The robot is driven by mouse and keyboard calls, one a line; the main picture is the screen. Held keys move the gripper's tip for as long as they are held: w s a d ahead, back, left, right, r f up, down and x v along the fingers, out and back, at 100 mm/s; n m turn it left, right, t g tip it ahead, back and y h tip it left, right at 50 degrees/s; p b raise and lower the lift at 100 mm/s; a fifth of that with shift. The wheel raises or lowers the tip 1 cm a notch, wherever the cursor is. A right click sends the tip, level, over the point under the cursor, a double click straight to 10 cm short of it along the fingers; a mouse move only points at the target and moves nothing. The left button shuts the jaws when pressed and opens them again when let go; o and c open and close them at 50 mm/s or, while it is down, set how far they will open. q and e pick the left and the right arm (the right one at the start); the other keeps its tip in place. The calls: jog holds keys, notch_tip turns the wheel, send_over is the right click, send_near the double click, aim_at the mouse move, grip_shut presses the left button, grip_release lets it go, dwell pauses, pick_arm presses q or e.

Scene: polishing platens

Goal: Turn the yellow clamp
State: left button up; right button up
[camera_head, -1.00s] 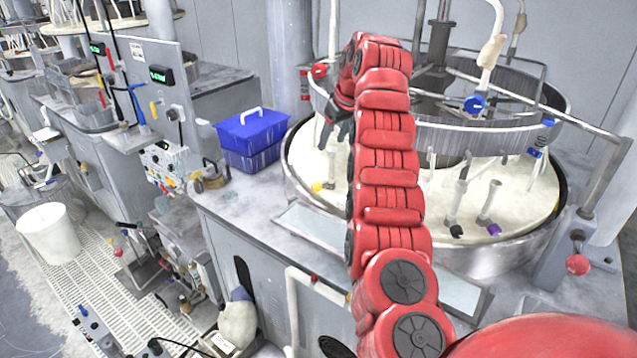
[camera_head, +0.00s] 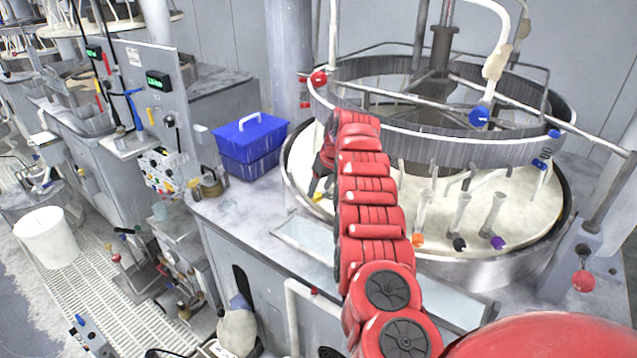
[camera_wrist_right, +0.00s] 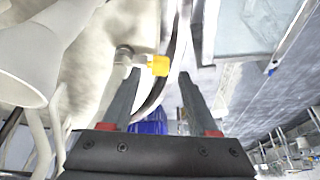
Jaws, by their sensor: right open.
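The yellow clamp (camera_head: 317,197) is small and sits at the front left edge of the pale platen, low on the inner side of the rim. My right gripper (camera_head: 321,186) points down right beside it, partly hidden by my red arm. In the right wrist view the yellow clamp (camera_wrist_right: 159,66) is on a short metal fitting. It appears in the gap between the two open dark fingertips of my right gripper (camera_wrist_right: 161,74), near their ends. I cannot tell whether a finger touches it. My left gripper is not in view.
The round platen (camera_head: 520,185) has a metal ring (camera_head: 440,150) above it. Posts with orange (camera_head: 417,240), black (camera_head: 459,243) and purple (camera_head: 497,242) ends stand to the right of my arm. A blue box (camera_head: 250,140) stands on the bench to the left.

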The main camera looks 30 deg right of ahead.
aim_at(316, 198)
jog(key=shift+p+x, duration=0.75)
jog(key=shift+x, duration=0.4)
jog(key=shift+f, duration=0.15)
jog(key=shift+c, duration=0.2)
grip_shut()
